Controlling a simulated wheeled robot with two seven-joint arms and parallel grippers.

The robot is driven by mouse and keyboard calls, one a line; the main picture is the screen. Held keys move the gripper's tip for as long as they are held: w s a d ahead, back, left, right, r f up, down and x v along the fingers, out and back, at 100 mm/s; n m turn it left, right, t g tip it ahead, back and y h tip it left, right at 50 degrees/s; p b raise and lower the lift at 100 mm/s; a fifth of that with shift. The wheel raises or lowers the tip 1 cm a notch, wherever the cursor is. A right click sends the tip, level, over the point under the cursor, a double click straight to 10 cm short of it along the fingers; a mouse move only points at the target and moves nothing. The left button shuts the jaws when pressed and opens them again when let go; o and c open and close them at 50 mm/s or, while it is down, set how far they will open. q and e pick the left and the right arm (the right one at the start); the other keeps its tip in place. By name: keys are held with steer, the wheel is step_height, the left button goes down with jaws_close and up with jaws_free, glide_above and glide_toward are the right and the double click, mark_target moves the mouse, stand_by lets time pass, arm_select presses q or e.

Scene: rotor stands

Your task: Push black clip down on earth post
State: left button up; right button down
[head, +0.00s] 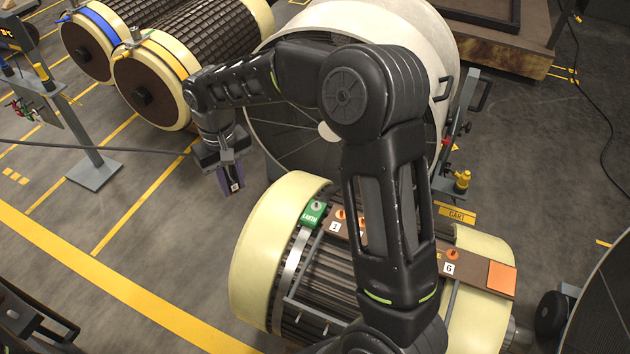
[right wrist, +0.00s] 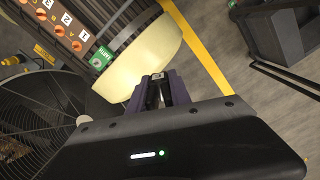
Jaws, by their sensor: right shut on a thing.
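The green earth post block (head: 313,213), marked EARTH, sits at the left end of a brown terminal board on the cream-flanged rotor. It also shows in the right wrist view (right wrist: 102,58). My right gripper (head: 231,184) hangs to the left of the rotor, apart from the post, with purple fingers pointing down. It is shut on a small dark thing with a pale mark, seemingly the black clip (right wrist: 157,97); the fingers hide most of it. Dark parts at the lower left of the head view seem to be my left arm; its jaws cannot be made out.
The terminal board (head: 473,272) carries numbered orange posts. A large fan-like drum (head: 405,30) stands behind the rotor, and two brown rotors (head: 150,90) lie at the upper left. A thin post stand (head: 95,172) is at left. The floor left of the rotor is clear.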

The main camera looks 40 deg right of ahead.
steer(key=d+f+m+b, duration=0.3)
steer(key=d+f+b, duration=0.2)
steer(key=d+f, duration=0.4)
steer(key=m+b, duration=0.3)
steer(key=b, duration=0.2)
glide_above(316, 202)
step_height(316, 202, down, 6)
steer(key=shift+a+r, duration=0.15)
steer(key=shift+r, duration=0.05)
steer(key=shift+d, duration=0.25)
steer(key=shift+f, duration=0.2)
steer(key=shift+f+b, duration=1.55)
steer(key=shift+f, duration=0.6)
steer(key=shift+f+b, duration=0.8)
steer(key=shift+f, duration=0.5)
steer(key=shift+f, duration=0.5)
steer(key=c, duration=1.1)
jaws_free()
